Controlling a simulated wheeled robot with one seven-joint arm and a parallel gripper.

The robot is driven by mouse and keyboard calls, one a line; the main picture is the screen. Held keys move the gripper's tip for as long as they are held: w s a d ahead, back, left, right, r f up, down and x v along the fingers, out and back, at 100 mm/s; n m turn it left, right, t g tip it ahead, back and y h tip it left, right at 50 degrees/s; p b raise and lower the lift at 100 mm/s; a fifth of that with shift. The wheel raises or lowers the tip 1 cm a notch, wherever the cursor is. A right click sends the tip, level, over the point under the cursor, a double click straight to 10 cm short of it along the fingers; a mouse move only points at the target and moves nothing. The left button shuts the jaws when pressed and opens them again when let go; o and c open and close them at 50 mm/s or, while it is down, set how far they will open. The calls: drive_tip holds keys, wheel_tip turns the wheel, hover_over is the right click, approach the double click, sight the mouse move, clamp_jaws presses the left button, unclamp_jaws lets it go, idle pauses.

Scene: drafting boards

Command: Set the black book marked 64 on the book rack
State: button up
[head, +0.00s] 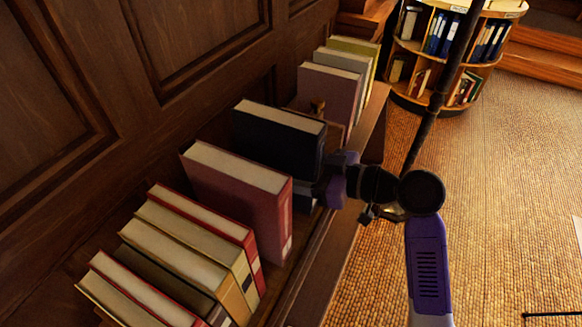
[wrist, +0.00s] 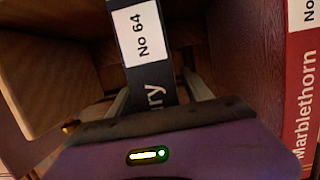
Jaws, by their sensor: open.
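The black book (head: 270,145) stands upright in the row on the wooden book rack (head: 372,128), between a dark red book and a mauve book with gaps beside it. Its spine faces my arm. In the wrist view the black book (wrist: 150,80) shows a white label reading No 64. My gripper (head: 322,190) is at the spine, low on the book. In the wrist view the fingers of my gripper (wrist: 156,98) are open, one on each side of the spine. Whether they touch it I cannot tell. The book's foot is hidden behind my gripper.
The dark red book (head: 240,198), marked Marblethorn, stands close on the near side. The mauve book (head: 328,95) and several others stand beyond. More books (head: 180,260) fill the near end. A panelled wall (head: 190,40) backs the rack. A round shelf (head: 455,55) stands farther off.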

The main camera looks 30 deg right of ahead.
drive_tip(key=b+v, duration=0.2)
drive_tip(key=v, duration=1)
idle(0.4)
drive_tip(key=w+d+r+m+t+h, duration=0.3)
drive_tip(key=d+m, duration=0.1)
drive_tip(key=d, duration=0.1)
drive_tip(key=s+d+f+m+t+h, duration=0.2)
drive_tip(key=s+d+f+m+h, duration=0.3)
drive_tip(key=m+h, duration=0.45)
drive_tip(key=s+a+f+n+g+y, duration=0.1)
drive_tip(key=s+a+f+n+y, duration=0.1)
drive_tip(key=s+a, duration=0.6)
drive_tip(key=s+a+f+n+g+y, duration=0.1)
drive_tip(key=s+a+f+n, duration=0.3)
drive_tip(key=s, duration=1.1)
drive_tip(key=a+f, duration=0.3)
drive_tip(key=a, duration=0.1)
drive_tip(key=shift+a+y, duration=0.35)
drive_tip(key=shift+a, duration=0.05)
